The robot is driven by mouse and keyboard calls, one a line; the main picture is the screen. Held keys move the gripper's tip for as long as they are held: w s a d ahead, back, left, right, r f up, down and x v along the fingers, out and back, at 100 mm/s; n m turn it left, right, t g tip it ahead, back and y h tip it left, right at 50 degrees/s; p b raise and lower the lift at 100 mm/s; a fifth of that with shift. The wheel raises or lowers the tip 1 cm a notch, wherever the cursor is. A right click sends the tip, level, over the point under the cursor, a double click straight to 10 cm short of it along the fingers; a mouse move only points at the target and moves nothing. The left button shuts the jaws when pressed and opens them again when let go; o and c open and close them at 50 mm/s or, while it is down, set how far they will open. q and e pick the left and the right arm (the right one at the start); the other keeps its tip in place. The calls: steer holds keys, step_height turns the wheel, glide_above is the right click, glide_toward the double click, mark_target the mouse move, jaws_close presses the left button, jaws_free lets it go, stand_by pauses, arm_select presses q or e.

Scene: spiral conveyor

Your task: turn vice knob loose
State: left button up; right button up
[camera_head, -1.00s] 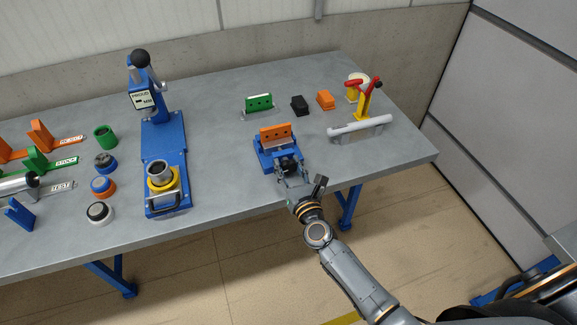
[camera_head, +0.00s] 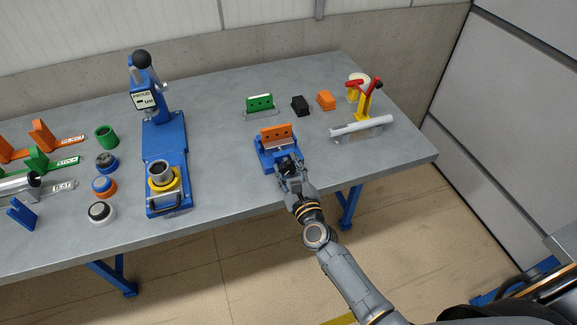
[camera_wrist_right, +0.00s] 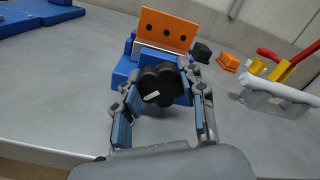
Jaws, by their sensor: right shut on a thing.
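The blue vice (camera_head: 264,158) stands near the front edge of the table, with an orange plate (camera_head: 276,132) with dark holes upright in its jaws. In the right wrist view the vice (camera_wrist_right: 124,72) and the orange plate (camera_wrist_right: 166,30) show behind the black lobed knob (camera_wrist_right: 160,86). My right gripper (camera_head: 289,170) is at the front of the vice. In the wrist view its two fingers (camera_wrist_right: 160,100) stand on either side of the knob and are shut on it. The knob is mostly hidden in the head view. My left gripper is not in view.
A blue press (camera_head: 163,135) stands left of the vice. A green block (camera_head: 259,103), a black block (camera_head: 300,106) and an orange block (camera_head: 326,100) lie behind it. A red and yellow clamp fixture (camera_head: 365,105) stands at the right. Bare table lies between press and vice.

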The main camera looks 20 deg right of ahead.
steer(key=n, duration=0.5)
steer(key=shift+a+n+p, duration=0.1)
steer(key=shift+n+p, duration=0.2)
steer(key=shift+p, duration=0.05)
steer(key=n+p, duration=0.1)
steer(key=n, duration=0.5)
steer(key=shift+f, duration=0.1)
steer(key=n+p, duration=0.1)
steer(key=n, duration=0.5)
steer(key=shift+f+n, duration=0.15)
steer(key=shift+n, duration=0.15)
steer(key=n+p, duration=0.1)
steer(key=n, duration=0.9)
steer(key=shift+f+n, duration=0.15)
steer(key=shift+n, duration=0.25)
steer(key=n, duration=0.4)
steer(key=shift+d+n, duration=0.25)
steer(key=shift+n, duration=0.05)
steer(key=n+b, duration=0.1)
steer(key=n, duration=0.4)
steer(key=n+b, duration=0.2)
steer(key=n, duration=0.3)
steer(key=shift+d, duration=0.1)
steer(key=shift+n, duration=0.4)
